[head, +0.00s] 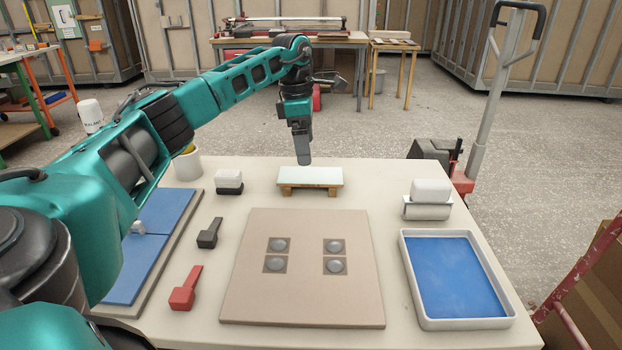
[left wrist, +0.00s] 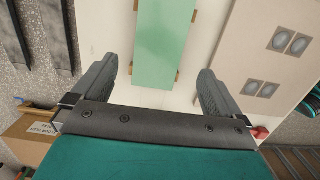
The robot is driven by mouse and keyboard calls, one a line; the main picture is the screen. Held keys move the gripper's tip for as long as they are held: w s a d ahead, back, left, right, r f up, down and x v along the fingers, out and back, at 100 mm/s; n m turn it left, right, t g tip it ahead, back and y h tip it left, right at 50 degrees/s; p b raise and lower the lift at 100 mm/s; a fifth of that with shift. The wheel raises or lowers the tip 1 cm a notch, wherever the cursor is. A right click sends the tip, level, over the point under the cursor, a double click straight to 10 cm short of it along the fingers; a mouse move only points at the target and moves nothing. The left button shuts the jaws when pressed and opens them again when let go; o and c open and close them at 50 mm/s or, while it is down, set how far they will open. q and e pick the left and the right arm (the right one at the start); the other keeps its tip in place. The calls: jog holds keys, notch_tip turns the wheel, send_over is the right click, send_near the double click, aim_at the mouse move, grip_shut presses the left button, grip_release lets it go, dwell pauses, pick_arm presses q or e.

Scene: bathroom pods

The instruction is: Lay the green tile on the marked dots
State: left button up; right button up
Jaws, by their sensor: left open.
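The pale green tile (head: 309,174) rests on small wooden supports at the back middle of the table. It also shows in the left wrist view (left wrist: 164,45), lying between the fingers and apart from them. My left gripper (head: 304,160) hangs pointing down just above and behind the tile; in the left wrist view its two fingers (left wrist: 157,82) are spread and empty. The marked dots are grey round spots on dark squares, in a left pair (head: 278,246) and a right pair (head: 335,247), on a beige board (head: 305,305) in front of the tile. My right gripper is not in view.
A white tray with a blue inside (head: 455,275) lies at the right. A white block on a roller-like holder (head: 428,198) stands behind it. Blue tiles (head: 135,265), a red tool (head: 185,290), a black tool (head: 209,233) and a white-and-black block (head: 229,181) are at the left.

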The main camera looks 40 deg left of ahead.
aim_at(310, 175)
pick_arm(q)
jog(key=f, duration=0.6)
jog(key=shift+w+d+f+b, duration=0.2)
jog(key=shift+w+d+b, duration=0.1)
jog(key=shift+w+b, duration=0.1)
jog(key=shift+c, duration=0.2)
jog(key=shift+r, duration=0.1)
jog(key=c, duration=1.1)
